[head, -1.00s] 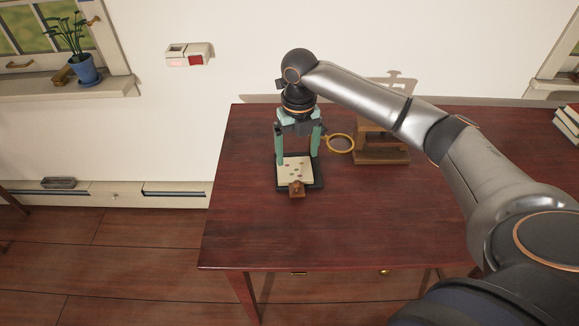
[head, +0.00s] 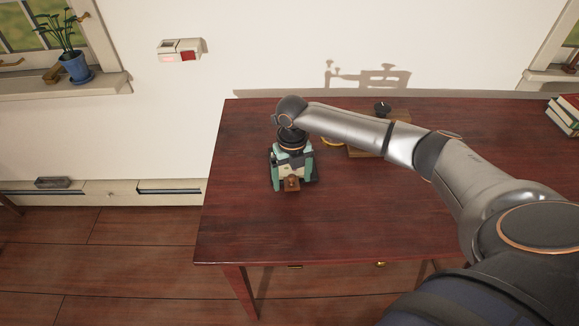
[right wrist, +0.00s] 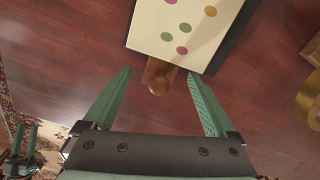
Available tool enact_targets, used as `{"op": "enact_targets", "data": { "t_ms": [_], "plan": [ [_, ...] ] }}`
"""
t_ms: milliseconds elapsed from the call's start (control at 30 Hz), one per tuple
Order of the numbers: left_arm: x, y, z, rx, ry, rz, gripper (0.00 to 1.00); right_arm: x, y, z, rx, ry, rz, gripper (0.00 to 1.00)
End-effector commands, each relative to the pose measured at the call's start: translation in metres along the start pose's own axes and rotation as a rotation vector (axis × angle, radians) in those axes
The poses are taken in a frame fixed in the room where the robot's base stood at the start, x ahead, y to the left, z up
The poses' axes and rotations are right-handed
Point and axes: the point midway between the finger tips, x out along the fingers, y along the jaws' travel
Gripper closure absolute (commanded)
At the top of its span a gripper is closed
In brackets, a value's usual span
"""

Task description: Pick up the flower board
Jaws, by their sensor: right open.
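The flower board shows in the right wrist view as a pale panel with coloured spots and a black edge (right wrist: 198,22). A small wooden block (right wrist: 158,76) sits at its near edge. In the head view the board lies on the red-brown table (head: 330,225), mostly hidden by my right gripper (head: 291,183); the wooden block (head: 292,184) shows between the fingers. My right gripper is open, its two teal fingers pointing at the board's near edge, one on each side of the block. My left gripper (right wrist: 25,138) shows small at the lower left of the right wrist view, its fingers apart.
A wooden stand (head: 368,150) and a yellow ring (head: 332,142) are partly hidden behind my right arm. Books (head: 563,115) lie at the table's far right. A potted plant (head: 76,68) stands on the windowsill.

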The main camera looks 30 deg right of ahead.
Motion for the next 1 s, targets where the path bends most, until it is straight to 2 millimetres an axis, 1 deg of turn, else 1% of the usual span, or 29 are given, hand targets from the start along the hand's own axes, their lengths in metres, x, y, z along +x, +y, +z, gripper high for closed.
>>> {"op": "enact_targets", "data": {
  "t_ms": [67, 167, 867, 900, 1000],
  "plan": [
    [0.0, 0.0, -0.0004, 0.0, 0.001, 0.0, 0.5, -0.0002, 0.0002, 0.0, 0.0, 0.0, 0.0, 0.09],
    [0.0, 0.0, -0.0004, 0.0, 0.001, 0.0, 0.5, -0.0003, 0.0002, 0.0, 0.0, 0.0, 0.0, 0.19],
    [-0.0001, 0.0, -0.0007, 0.0, 0.002, 0.0, 0.5, -0.0008, 0.0002, 0.0001, 0.0, 0.0, 0.001, 0.98],
    [-0.0001, 0.0, -0.0007, 0.0, 0.002, 0.0, 0.5, -0.0008, 0.0002, 0.0001, 0.0, 0.0, 0.001, 1.0],
    [-0.0001, 0.0, -0.0008, 0.0, 0.002, 0.0, 0.5, -0.0011, 0.0003, 0.0004, 0.0, -0.001, 0.001, 1.0]
  ]
}}
